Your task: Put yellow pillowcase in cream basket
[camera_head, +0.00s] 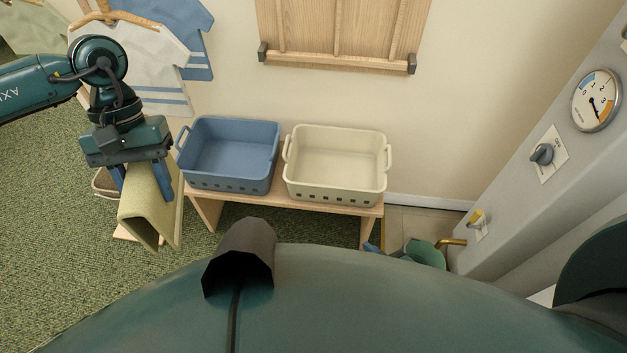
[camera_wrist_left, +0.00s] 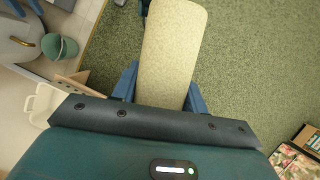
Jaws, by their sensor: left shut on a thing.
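The yellow pillowcase (camera_head: 146,213) is a pale yellow folded cloth. It hangs from my left gripper (camera_head: 145,188), whose blue fingers are shut on it, in front of the left end of the wooden bench. In the left wrist view the pillowcase (camera_wrist_left: 171,48) extends out between the fingers (camera_wrist_left: 160,85). The cream basket (camera_head: 335,190) stands upright on the right part of the bench and looks empty; the held cloth is well to its left. I cannot make out my right gripper in either view.
A blue basket (camera_head: 230,181) stands on the wooden bench (camera_head: 290,201) between the held cloth and the cream basket. Shirts (camera_head: 135,62) hang behind my left arm. A grey panel with a dial (camera_head: 596,100) is at the right. Green carpet (camera_head: 60,220) is open at left.

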